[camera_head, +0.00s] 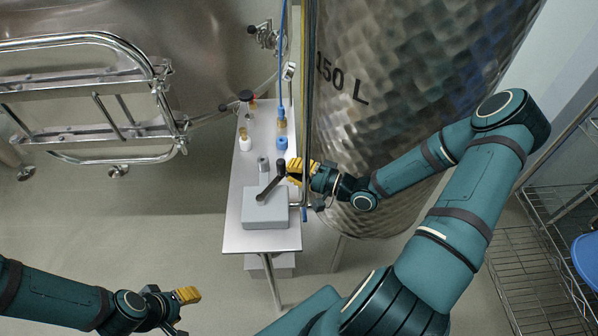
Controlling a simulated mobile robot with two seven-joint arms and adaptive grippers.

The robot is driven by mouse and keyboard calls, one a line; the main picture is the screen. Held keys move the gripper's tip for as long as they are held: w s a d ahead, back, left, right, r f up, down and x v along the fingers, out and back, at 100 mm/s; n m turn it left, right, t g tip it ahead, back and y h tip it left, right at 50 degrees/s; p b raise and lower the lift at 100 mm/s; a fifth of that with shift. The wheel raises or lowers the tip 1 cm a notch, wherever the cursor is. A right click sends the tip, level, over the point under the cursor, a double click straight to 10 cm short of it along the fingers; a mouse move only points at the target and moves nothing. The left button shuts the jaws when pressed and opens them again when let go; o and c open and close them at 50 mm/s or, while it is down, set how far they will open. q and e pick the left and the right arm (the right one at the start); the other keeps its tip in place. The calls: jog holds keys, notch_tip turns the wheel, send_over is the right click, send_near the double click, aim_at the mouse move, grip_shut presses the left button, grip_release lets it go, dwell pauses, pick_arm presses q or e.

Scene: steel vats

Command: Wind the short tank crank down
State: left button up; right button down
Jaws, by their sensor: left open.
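A grey box (265,209) stands on a narrow white table and carries a dark crank (269,188). The crank's arm slants up and to the right in the picture, with a short knob at its far end. My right gripper (296,170), with yellow fingertips, is right beside the knob. I cannot tell whether its fingers are around the knob, touching it or just apart from it. My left gripper (189,296) is open and empty, low over the floor at lower left, well away from the crank.
The narrow table (235,236) also holds small bottles (245,141) and blue-capped items behind the box. A large steel tank (375,130) marked 150 L stands close at right. A vat with a railed hatch (80,80) fills the upper left. Wire racks (520,265) stand at right.

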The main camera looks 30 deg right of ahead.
jog(key=shift+w+a+r, duration=0.1)
jog(key=shift+w, duration=0.3)
jog(key=shift+w+a+p, duration=0.15)
jog(key=shift+w+p, duration=0.1)
jog(key=shift+w, duration=0.3)
jog(key=shift+w+a+p, duration=0.15)
jog(key=shift+w+p, duration=0.05)
jog(key=shift+w, duration=0.3)
jog(key=shift+s+d, duration=0.1)
